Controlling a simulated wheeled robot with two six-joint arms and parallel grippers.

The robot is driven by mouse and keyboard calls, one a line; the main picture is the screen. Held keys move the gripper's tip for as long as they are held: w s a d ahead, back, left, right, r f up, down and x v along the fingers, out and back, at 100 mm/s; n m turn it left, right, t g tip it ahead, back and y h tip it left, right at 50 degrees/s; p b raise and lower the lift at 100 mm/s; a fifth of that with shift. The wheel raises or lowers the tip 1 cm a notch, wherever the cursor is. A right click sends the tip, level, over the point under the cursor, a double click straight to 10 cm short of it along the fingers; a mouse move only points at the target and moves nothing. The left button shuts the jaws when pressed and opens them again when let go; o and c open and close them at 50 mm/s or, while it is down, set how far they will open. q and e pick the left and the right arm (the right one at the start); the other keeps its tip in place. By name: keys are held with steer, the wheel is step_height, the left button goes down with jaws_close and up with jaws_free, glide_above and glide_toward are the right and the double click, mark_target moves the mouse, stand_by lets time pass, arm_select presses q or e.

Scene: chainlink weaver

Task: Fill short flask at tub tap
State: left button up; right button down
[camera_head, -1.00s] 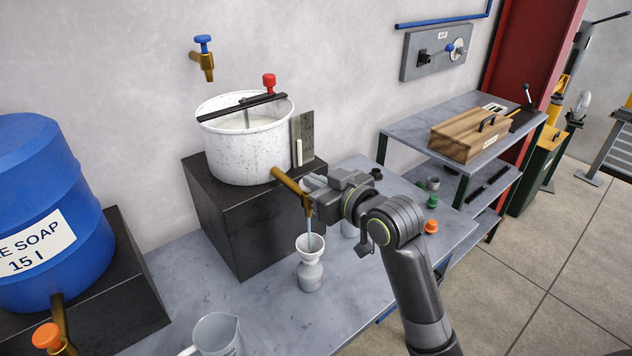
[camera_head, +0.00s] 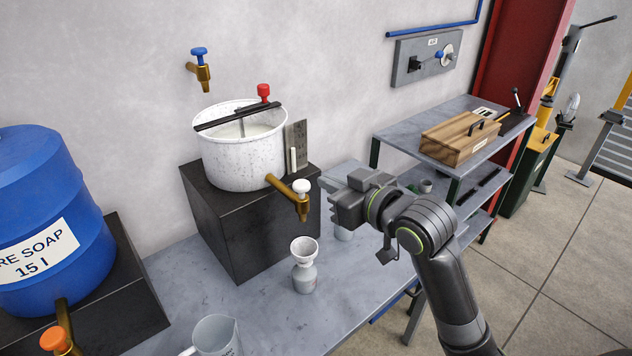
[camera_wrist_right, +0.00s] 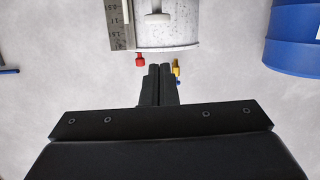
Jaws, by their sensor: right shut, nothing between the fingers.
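The short flask (camera_head: 305,279) stands upright on the bench with a white funnel (camera_head: 304,247) in its mouth. It is directly below the brass tub tap (camera_head: 301,208), which has a white knob (camera_head: 301,186). No stream shows from the tap. The white speckled tub (camera_head: 240,160) sits on a black block and also shows in the right wrist view (camera_wrist_right: 180,28). My right gripper (camera_head: 334,197) is shut and empty, just right of the tap and apart from it. Its closed fingers also show in the wrist view (camera_wrist_right: 159,84). My left gripper is out of view. The flask's fill level cannot be seen.
A measuring jug (camera_head: 217,337) stands at the front of the bench. A blue soap barrel (camera_head: 45,215) with an orange-knobbed tap is at left. A blue-knobbed wall tap (camera_head: 202,70) is above the tub. A shelf with a wooden box (camera_head: 458,140) stands right.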

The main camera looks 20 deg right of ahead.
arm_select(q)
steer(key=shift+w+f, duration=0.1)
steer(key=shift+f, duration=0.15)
arm_select(e)
steer(key=v, duration=0.3)
steer(key=shift+s+r, duration=0.1)
steer(key=shift+s, duration=0.1)
stand_by(0.8)
